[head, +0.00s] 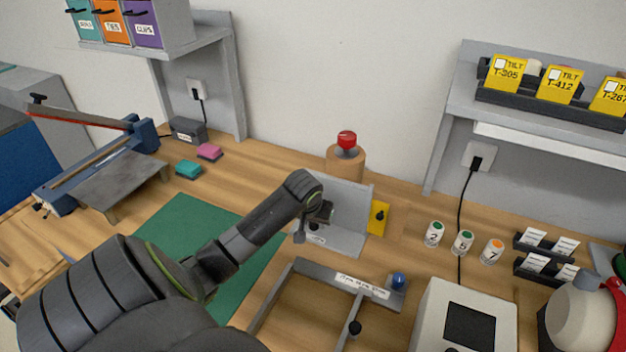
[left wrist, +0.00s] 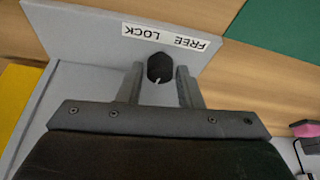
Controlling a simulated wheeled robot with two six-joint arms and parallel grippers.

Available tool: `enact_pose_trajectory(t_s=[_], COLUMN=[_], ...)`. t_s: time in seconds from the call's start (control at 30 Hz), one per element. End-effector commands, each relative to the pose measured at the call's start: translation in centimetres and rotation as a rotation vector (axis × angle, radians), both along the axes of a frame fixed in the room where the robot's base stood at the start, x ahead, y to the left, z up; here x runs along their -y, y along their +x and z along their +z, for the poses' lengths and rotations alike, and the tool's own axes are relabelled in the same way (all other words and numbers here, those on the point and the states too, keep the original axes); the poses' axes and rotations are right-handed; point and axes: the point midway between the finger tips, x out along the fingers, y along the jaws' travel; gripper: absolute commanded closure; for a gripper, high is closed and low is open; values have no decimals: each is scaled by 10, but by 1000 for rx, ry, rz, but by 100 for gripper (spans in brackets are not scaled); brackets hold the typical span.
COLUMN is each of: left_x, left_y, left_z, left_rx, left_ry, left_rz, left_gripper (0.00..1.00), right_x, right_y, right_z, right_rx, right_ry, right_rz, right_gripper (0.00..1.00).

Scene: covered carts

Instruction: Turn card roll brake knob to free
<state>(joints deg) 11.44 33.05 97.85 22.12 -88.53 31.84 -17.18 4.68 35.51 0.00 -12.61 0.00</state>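The black brake knob (left wrist: 160,68) sits on a grey metal bracket (left wrist: 115,22) in the left wrist view. A short white mark shows on its lower side. A white label (left wrist: 165,37) reading FREE and LOCK appears upside down just above it. My left gripper (left wrist: 159,76) is open, with one finger on each side of the knob and a small gap visible beside it. In the head view my left gripper (head: 318,218) is at the bracket (head: 348,210) and hides the knob. My right gripper is not in view.
A brown roll (head: 346,162) with a red top (head: 347,140) stands behind the bracket. A yellow plate with a black knob (head: 380,216) is on its right. A grey frame (head: 310,270) lies in front, and a green mat (head: 200,230) lies left.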

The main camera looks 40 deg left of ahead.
Motion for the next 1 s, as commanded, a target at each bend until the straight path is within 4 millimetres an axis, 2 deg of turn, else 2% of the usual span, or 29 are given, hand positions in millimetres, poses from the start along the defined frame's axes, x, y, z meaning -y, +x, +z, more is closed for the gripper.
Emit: enact_pose_trajectory(t_s=[0.03,0.1,0.4,0.57,0.77,1.0], left_x=[0,0,0,2,8,17], left_y=[0,0,0,-4,-16,-35], left_z=[0,0,1,12,47,99], left_rx=[0,0,-1,1,4,5], left_ry=[0,0,-1,0,4,4], left_rz=[0,0,-1,-1,-4,-4], left_gripper=[61,52,52,52,52,52], right_x=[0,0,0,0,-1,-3], right_y=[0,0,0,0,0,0], right_z=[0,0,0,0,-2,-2], right_rx=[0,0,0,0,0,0], right_ry=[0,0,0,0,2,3], right_rz=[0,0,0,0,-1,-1], right_gripper=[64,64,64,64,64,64])
